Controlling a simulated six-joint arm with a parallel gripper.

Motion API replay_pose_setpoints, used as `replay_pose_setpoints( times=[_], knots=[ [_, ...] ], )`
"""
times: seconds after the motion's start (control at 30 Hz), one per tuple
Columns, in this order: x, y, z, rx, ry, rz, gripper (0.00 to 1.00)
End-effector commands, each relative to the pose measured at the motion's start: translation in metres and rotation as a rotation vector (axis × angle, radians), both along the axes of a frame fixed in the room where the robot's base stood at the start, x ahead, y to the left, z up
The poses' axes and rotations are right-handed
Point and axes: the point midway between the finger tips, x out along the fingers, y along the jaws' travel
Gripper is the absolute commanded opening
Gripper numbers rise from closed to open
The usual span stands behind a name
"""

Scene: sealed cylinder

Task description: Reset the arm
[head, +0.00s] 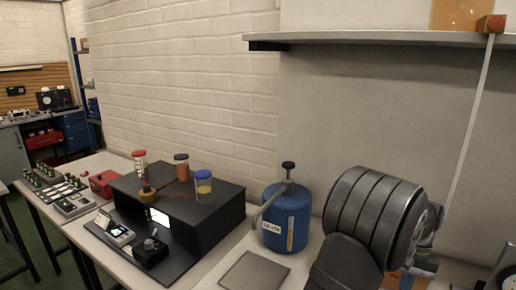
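My own arm fills the lower right of the head view as thick, dark grey, ribbed links. Some metallic parts show at the arm's right edge, but I cannot make out any fingers. My gripper is not seen, so neither its opening nor anything in it shows. A blue cylinder (287,222) with a black-topped valve and a grey side handle stands upright on the bench, left of my arm, with a visible gap between them.
A black stepped box (180,220) carries several small capped jars. A flat grey plate (254,272) lies before the cylinder. A red box (101,184) and small instruments stand farther left. A shelf (380,39) juts from the wall above. A pale strip hangs down at right.

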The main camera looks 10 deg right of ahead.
Motion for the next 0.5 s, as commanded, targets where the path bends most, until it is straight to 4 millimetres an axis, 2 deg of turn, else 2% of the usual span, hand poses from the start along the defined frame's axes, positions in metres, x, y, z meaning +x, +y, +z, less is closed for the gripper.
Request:
replay_pose_setpoints(
  times=[0.1, 0.47, 0.5],
  knots=[
    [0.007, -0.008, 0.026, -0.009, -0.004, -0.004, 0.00],
    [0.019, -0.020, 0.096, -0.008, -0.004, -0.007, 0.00],
    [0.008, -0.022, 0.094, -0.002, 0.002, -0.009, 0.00]
  ],
)
